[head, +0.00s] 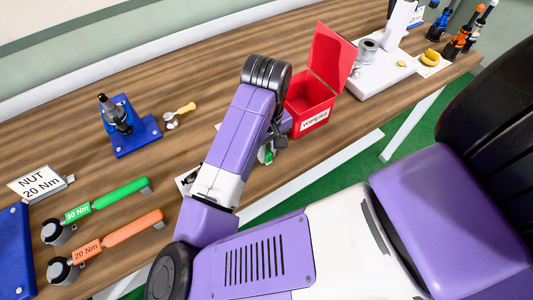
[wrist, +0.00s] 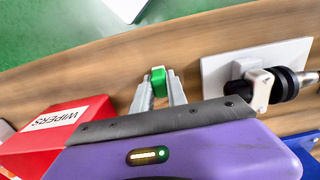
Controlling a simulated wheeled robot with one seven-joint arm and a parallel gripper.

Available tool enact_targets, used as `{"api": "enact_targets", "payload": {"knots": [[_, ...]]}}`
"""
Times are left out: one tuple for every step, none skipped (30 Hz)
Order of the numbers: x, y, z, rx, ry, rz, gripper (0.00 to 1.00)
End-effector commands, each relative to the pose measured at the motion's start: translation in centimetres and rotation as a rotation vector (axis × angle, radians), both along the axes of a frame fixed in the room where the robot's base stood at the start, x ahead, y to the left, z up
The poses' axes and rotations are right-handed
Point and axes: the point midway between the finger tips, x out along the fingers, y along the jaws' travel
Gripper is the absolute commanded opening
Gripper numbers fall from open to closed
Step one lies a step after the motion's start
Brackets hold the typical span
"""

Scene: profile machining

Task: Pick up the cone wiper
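A small green piece with a white part, which looks like the cone wiper (wrist: 158,83), is between my fingertips in the wrist view. In the head view its green part (head: 263,155) shows just beside my arm, near the front edge of the table. My gripper (wrist: 160,86) has one finger on each side of the green piece. The gaps are very small, and I cannot tell whether the fingers touch it or are closed on it. In the head view my arm hides most of the gripper.
The open red WIPERS box (head: 309,104) stands close to my gripper. A white plate with a black tool holder (wrist: 278,88) lies on the other side. The wooden table (head: 205,75) also holds a blue stand (head: 136,137), a yellow-handled tool (head: 180,114), and green and orange wrenches (head: 132,226).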

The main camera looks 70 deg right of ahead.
Motion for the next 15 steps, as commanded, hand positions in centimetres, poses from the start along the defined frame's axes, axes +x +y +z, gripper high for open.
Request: {"api": "enact_targets", "payload": {"knots": [[0.0,0.0,0.0,0.0,0.0,0.0,0.0],[0.0,0.0,0.0,0.0,0.0,0.0,0.0],[0.0,0.0,0.0,0.0,0.0,0.0,0.0],[0.0,0.0,0.0,0.0,0.0,0.0,0.0],[0.0,0.0,0.0,0.0,0.0,0.0,0.0],[0.0,0.0,0.0,0.0,0.0,0.0,0.0],[0.0,0.0,0.0,0.0,0.0,0.0,0.0],[0.0,0.0,0.0,0.0,0.0,0.0,0.0],[0.0,0.0,0.1,0.0,0.0,0.0,0.0],[0.0,0.0,0.2,0.0,0.0,0.0,0.0],[0.0,0.0,0.3,-0.001,-0.001,0.0,0.0],[0.0,0.0,0.5,-0.001,-0.001,0.0,0.0],[0.0,-0.1,0.7,-0.001,-0.002,0.0,0.0],[0.0,-0.1,1.0,-0.001,-0.002,0.0,0.0],[0.0,-0.1,1.4,-0.002,-0.001,0.0,0.0]]}}
